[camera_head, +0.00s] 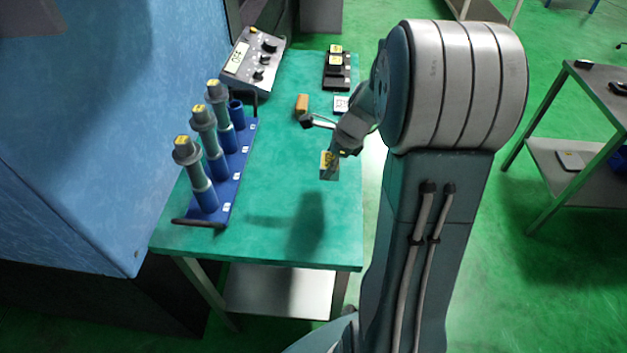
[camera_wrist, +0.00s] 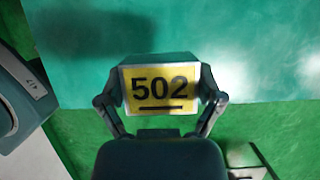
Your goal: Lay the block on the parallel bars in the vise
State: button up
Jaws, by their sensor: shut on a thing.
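The block (camera_head: 329,168) is small and grey with a yellow label. In the wrist view the block (camera_wrist: 160,60) shows its label, which reads 502. My gripper (camera_head: 334,154) is shut on the block, and in the wrist view my gripper's fingers (camera_wrist: 160,103) press on its left and right sides. The block is held above the green table, and a shadow lies on the table nearer the front edge. I cannot make out the vise or the parallel bars in either view.
The green table (camera_head: 270,215) has clear room at front. A blue rack (camera_head: 228,180) with several tool holders stands at left. A control box (camera_head: 252,62), a dark holder with yellow-labelled pieces (camera_head: 337,82) and an orange-brown item (camera_head: 302,103) sit farther back.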

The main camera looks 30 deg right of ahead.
aim_at(309, 188)
jog(key=f, duration=0.1)
jog(key=w+a+f, duration=0.1)
jog(key=a+f, duration=0.1)
jog(key=shift+w+a+f, duration=0.15)
jog(key=shift+w+f, duration=0.15)
jog(key=shift+w, duration=0.1)
jog(key=shift+w+a+f, duration=0.1)
jog(key=shift+f, duration=0.85)
jog(key=shift+w+a+f, duration=0.1)
jog(key=shift+f, duration=0.8)
jog(key=o, duration=1.1)
jog(key=shift+f, duration=0.1)
jog(key=shift+c, duration=0.2)
